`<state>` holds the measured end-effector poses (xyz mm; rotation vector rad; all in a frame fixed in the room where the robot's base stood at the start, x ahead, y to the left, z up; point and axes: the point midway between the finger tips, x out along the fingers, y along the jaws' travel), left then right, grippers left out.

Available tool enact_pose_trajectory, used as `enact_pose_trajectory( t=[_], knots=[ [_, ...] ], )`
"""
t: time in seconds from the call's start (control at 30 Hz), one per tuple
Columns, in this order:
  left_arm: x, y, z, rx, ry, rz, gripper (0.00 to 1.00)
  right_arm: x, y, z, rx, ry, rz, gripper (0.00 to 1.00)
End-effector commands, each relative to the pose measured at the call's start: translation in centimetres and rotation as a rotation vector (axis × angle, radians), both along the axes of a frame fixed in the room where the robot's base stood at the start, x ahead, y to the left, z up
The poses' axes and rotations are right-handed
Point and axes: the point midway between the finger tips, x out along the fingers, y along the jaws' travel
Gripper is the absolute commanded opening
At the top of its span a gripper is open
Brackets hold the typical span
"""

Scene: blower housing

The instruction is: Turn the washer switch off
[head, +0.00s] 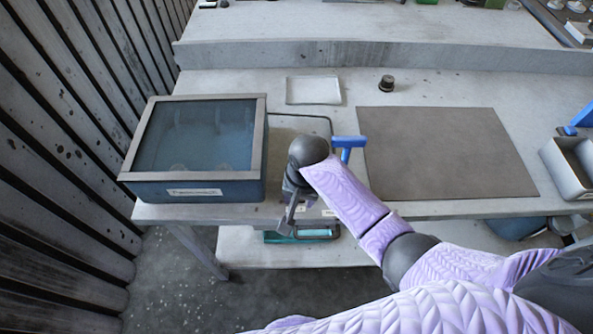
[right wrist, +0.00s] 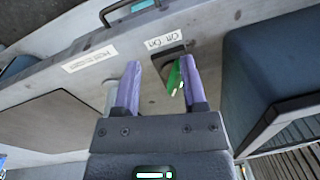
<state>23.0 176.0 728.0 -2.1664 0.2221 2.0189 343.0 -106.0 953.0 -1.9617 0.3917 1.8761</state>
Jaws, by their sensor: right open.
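Beside the label is a dark recess with a green switch (right wrist: 174,78), partly hidden by a finger. My right gripper (right wrist: 155,75) is open, its two purple fingers pointing at the panel, with the green part close to the right finger. I cannot tell whether they touch. In the head view, the right gripper (head: 288,219) hangs at the table's front edge, to the right of the blue glass-topped box (head: 200,192). The switch is hidden there. My left gripper is out of view.
A brown mat (head: 440,150) lies on the table right of my arm. A white tray (head: 313,90), a small dark knob-like part (head: 387,84) and a blue handle (head: 347,144) are behind the arm. A grey bin (head: 568,170) stands at the right. A slatted wall (head: 60,150) closes the left.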

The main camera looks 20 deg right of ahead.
Motion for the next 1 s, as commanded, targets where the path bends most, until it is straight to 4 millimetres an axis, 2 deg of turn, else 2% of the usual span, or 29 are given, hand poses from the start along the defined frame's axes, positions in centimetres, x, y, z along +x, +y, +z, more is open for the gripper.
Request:
enact_pose_trajectory(
  t=[0.03, 0.2, 0.3, 0.37, 0.6, 0.7, 0.83, 1.0],
  knots=[
    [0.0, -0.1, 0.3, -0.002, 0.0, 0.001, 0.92, 1.6, -0.2, 1.7, -0.012, 0.011, -0.06, 0.54],
    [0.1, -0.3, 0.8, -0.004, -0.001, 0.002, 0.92, 4.9, -0.8, 6.3, -0.047, 0.058, -0.256, 0.54],
    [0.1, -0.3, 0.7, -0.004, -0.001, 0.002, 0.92, 5.6, -1.0, 7.2, -0.059, 0.071, -0.314, 0.54],
    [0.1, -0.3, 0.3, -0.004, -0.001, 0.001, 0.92, 5.6, -1.1, 6.4, -0.062, 0.076, -0.323, 0.54],
    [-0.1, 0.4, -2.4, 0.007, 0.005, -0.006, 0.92, 5.5, -1.1, 0.3, -0.061, 0.076, -0.322, 0.54],
    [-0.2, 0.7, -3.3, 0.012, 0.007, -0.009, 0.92, 5.6, -1.1, -1.5, -0.061, 0.075, -0.321, 0.54],
    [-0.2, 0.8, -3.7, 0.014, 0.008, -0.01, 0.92, 5.6, -1.0, -2.5, -0.059, 0.074, -0.32, 0.54],
    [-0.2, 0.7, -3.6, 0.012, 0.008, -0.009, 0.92, 5.6, -1.0, -2.5, -0.059, 0.072, -0.319, 0.54]
  ],
)
